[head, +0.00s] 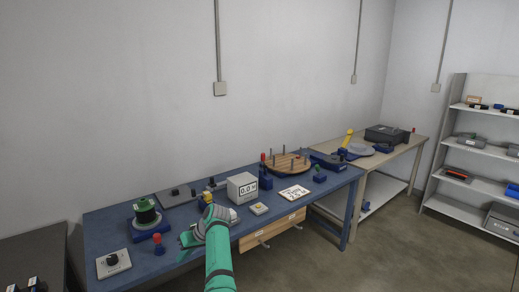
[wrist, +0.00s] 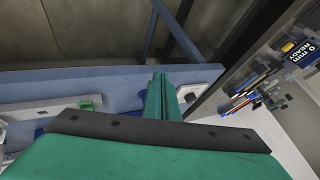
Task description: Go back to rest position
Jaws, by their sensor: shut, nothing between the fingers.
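My gripper (head: 186,241), teal with a grey wrist, is at the end of my teal arm in the head view. It is over the front part of the blue workbench (head: 105,226), toward its left end. In the wrist view the two teal fingers of my gripper (wrist: 159,80) are pressed together with nothing between them. They point across the bench's blue front edge (wrist: 60,75) toward the floor.
A second table (head: 400,152) and shelves (head: 480,147) stand right. Floor (head: 400,255) is clear.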

